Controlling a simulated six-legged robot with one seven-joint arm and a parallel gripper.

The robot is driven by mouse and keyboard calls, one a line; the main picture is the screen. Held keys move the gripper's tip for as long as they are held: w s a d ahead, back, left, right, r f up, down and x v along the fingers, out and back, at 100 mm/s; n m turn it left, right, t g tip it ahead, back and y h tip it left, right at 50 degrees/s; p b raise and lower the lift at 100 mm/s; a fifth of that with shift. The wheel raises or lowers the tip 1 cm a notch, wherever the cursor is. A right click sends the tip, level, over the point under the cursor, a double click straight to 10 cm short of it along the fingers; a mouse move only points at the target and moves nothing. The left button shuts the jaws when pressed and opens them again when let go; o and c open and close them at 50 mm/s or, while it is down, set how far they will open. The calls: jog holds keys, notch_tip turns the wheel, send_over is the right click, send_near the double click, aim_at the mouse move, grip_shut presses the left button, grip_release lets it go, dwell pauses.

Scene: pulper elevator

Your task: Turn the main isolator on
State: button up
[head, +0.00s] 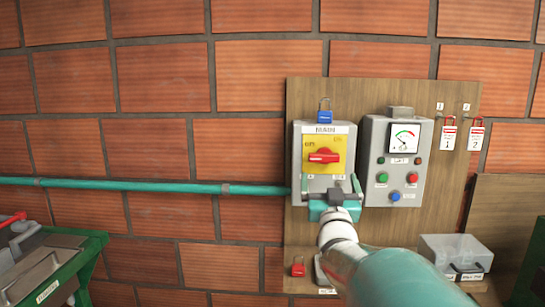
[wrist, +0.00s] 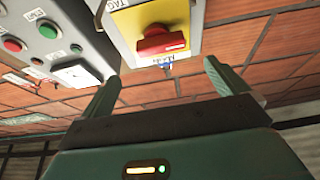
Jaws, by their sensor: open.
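The main isolator (head: 323,162) is a grey box labelled MAIN with a yellow plate and a red rotary handle (head: 324,156). The handle lies roughly horizontal in the head view. In the wrist view the red handle (wrist: 161,42) sits on its yellow plate (wrist: 150,20), beyond my fingertips. My gripper (head: 334,186) is in front of the lower part of the isolator box and below the handle. In the wrist view my gripper (wrist: 158,72) has its two fingers spread wide, with nothing between them. It is apart from the handle.
A control box (head: 398,160) with a dial and several buttons stands right of the isolator. A blue padlock (head: 324,116) hangs above the isolator, and a red padlock (head: 298,268) is below. Red tagged locks (head: 448,135) hang at right. A teal conduit (head: 130,186) runs left along the brick wall.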

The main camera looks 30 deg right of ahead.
aim_at(325, 160)
jog(key=x, duration=0.6)
jog(key=f+x, duration=0.1)
jog(key=x, duration=0.2)
jog(key=shift+w+d+r, duration=0.1)
jog(key=shift+w+d, duration=0.15)
jog(key=shift+w, duration=0.25)
jog(key=shift+r, duration=0.3)
jog(key=shift+w+d+f, duration=0.1)
jog(key=shift+w+d, duration=0.05)
jog(key=shift+w, duration=0.1)
jog(key=shift+s, duration=0.2)
jog(key=c, duration=1)
